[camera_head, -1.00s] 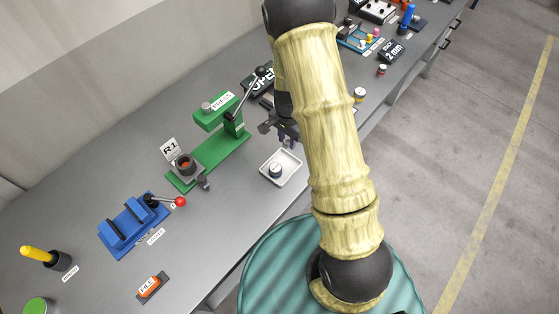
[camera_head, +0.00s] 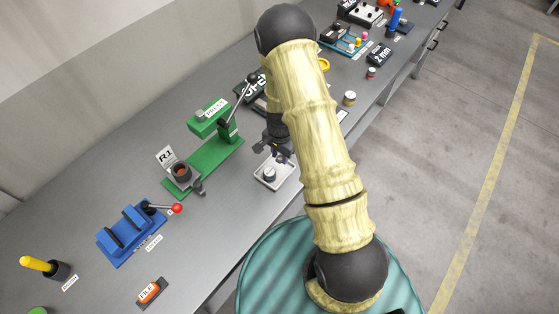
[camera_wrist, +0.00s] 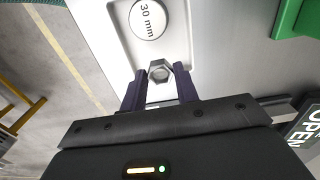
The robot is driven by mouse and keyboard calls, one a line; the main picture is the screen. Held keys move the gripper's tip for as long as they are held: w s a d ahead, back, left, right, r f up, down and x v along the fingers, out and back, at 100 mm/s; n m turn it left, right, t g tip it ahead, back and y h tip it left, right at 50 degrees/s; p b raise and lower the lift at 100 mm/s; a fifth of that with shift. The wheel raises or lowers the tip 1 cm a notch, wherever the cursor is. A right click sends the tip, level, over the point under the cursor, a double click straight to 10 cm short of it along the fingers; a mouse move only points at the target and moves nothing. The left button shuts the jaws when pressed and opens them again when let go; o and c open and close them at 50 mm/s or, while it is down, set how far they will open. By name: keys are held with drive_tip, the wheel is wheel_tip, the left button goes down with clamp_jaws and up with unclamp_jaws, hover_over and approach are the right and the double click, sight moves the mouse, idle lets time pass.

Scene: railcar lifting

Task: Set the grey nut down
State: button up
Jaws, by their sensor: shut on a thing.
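My gripper (camera_wrist: 161,86) is shut on the grey nut (camera_wrist: 160,70), a hexagonal nut with a hole, held between the fingertips in the wrist view. In the head view my gripper (camera_head: 279,154) is above the back part of a small white tray (camera_head: 286,178). The tray also shows in the wrist view (camera_wrist: 112,22). A round piece with a white top marked "30 mm" (camera_wrist: 148,17) sits in the tray, just ahead of the nut. I cannot tell whether the nut touches the tray floor.
A green press (camera_head: 213,160) stands left of the tray, with a cup by the R1 sign (camera_head: 166,156). A blue fixture (camera_head: 130,233) with a red-knobbed lever is farther left. The bench's front edge runs close to the tray. Small round pieces (camera_head: 349,98) stand to the right.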

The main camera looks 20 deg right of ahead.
sight(280, 157)
drive_tip(key=shift+w+d+f, duration=0.1)
drive_tip(key=shift+f, duration=0.25)
drive_tip(key=shift+f+p, duration=0.75)
drive_tip(key=shift+f, duration=1)
drive_tip(key=shift+f, duration=0.1)
drive_tip(key=o, duration=0.9)
drive_tip(key=shift+r, duration=0.2)
wheel_tip(280, 157, up, 10)
drive_tip(key=b, duration=0.4)
drive_tip(key=shift+r, duration=0.95)
